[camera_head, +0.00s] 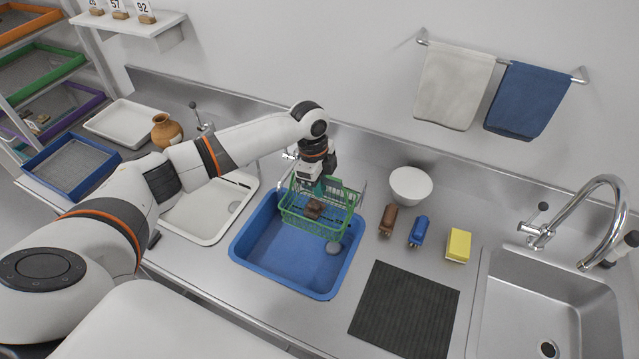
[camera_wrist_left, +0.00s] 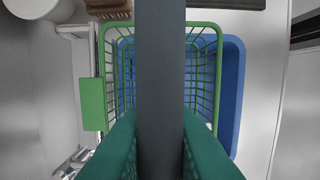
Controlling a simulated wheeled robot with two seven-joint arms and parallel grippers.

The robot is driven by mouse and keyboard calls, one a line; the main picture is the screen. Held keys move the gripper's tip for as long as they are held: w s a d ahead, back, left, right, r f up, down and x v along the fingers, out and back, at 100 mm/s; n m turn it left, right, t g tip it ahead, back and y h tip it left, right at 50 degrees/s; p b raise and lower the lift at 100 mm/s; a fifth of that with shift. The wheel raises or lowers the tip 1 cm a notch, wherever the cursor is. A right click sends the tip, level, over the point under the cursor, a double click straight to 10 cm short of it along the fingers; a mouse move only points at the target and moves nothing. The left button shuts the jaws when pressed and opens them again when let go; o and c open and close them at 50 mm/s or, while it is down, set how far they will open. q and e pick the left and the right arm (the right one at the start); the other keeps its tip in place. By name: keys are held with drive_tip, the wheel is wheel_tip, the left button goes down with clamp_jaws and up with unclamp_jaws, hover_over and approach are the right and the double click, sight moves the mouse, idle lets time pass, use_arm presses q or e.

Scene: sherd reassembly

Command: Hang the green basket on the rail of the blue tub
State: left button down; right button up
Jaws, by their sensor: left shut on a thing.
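The green wire basket (camera_head: 318,226) is over the back part of the blue tub (camera_head: 262,277). In the left wrist view, the basket (camera_wrist_left: 104,60) lies between and beyond my teal fingers (camera_wrist_left: 160,125), with a dark grey bar across the middle. The tub (camera_wrist_left: 236,95) shows beside it. The metal rail (camera_head: 362,191) runs at the tub's back. I cannot tell whether the basket touches the rail. My right gripper is not in view.
A white bowl (camera_head: 410,186), a brown brush (camera_head: 388,220), a blue brush (camera_head: 418,231) and a yellow sponge (camera_head: 458,245) stand to the right. A dark mat (camera_head: 405,310) and sink (camera_head: 545,305) lie farther right.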

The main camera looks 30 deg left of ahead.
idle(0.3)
use_arm(q)
drive_tip(key=c, duration=1.3)
unclamp_jaws()
drive_tip(key=shift+a+r+b, duration=0.1)
drive_tip(key=shift+r+b, duration=0.25)
drive_tip(key=shift+r, duration=0.15)
drive_tip(key=r+b, duration=0.1)
drive_tip(key=r, duration=0.2)
drive_tip(key=r+b, duration=0.1)
drive_tip(key=r, duration=0.3)
drive_tip(key=a+r+b, duration=0.1)
drive_tip(key=r, duration=0.2)
drive_tip(key=shift+s+a+r, duration=0.1)
drive_tip(key=shift+r, duration=0.4)
